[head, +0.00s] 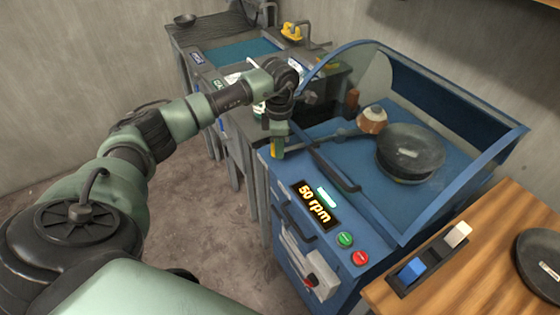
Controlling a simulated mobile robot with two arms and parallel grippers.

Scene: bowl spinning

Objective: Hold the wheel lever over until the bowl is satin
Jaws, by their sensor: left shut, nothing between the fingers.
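The dark grey round piece on the blue machine, seemingly the bowl (412,140), sits inside the curved guard with a small pale mark on its face. Its finish is hard to judge. A dark bar, possibly the wheel lever (335,172), slants across the machine's left edge. My left gripper (277,152) points down at the machine's near-left corner, left of the bar's upper end. It is shut and empty; whether it touches the bar is unclear. A brown-and-white rounded part (372,120) stands left of the bowl. My right gripper is out of view.
The machine's display (315,205) reads 50 rpm, near a green button (345,239) and a red button (360,258). A wooden table (455,290) at right holds a switch tray (432,262) and a dark disc (541,260). A grey bench (185,38) stands behind.

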